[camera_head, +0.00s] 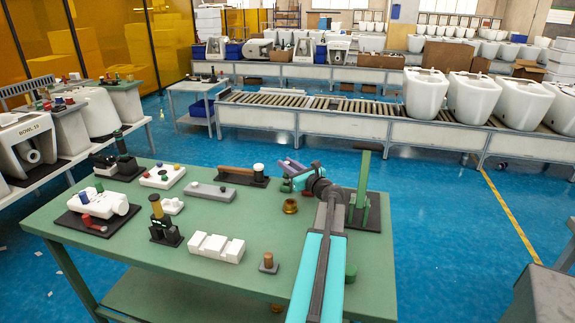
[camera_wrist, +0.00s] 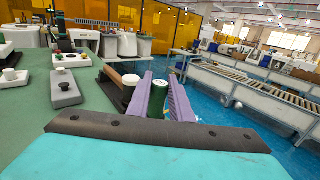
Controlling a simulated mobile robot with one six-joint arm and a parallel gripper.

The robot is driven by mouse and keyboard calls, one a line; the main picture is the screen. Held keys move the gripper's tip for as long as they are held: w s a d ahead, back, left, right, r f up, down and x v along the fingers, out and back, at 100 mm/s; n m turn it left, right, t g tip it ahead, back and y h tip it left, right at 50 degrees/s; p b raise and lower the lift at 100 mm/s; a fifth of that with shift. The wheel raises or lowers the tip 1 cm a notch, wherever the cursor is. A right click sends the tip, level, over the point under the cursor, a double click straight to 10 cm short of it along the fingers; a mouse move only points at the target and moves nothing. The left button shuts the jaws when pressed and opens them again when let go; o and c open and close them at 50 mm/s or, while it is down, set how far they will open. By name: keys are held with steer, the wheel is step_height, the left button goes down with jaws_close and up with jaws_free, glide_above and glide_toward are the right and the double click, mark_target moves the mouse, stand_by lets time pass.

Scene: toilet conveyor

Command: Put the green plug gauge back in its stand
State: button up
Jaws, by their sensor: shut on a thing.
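My gripper (camera_head: 290,168) is over the back right part of the green table, with its purple fingers pointing away to the left. In the wrist view my gripper (camera_wrist: 162,90) is shut on a green cylinder (camera_wrist: 158,101), which looks like the green plug gauge. The arm hides most of it from the head view. A small black stand (camera_head: 168,238) with green marks is near the table's middle left, with a yellow-topped dark piece upright on it. Another black stand (camera_head: 127,167) with a dark green-topped cylinder is at the far left corner. I cannot tell which stand belongs to the gauge.
A black base with a brown handle and white knob (camera_head: 258,168) is close left of my gripper. A tall green post (camera_head: 363,178) stands at right. A white notched block (camera_head: 215,247), a grey plate (camera_head: 210,191) and a brass ring (camera_head: 290,206) lie on the table (camera_head: 120,250).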

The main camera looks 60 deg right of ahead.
steer(key=shift+f+b, duration=0.8)
steer(key=shift+f, duration=0.55)
steer(key=o, duration=1)
steer(key=shift+r, duration=1.6)
steer(key=shift+s+a+r+b, duration=0.15)
steer(key=shift+a+r+b, duration=0.05)
steer(key=shift+a+b, duration=0.1)
steer(key=s+a, duration=0.4)
steer(key=a, duration=0.1)
steer(key=s+a+r+p, duration=0.1)
steer(key=a, duration=0.2)
steer(key=shift+s+r, duration=0.1)
steer(key=shift+s, duration=0.3)
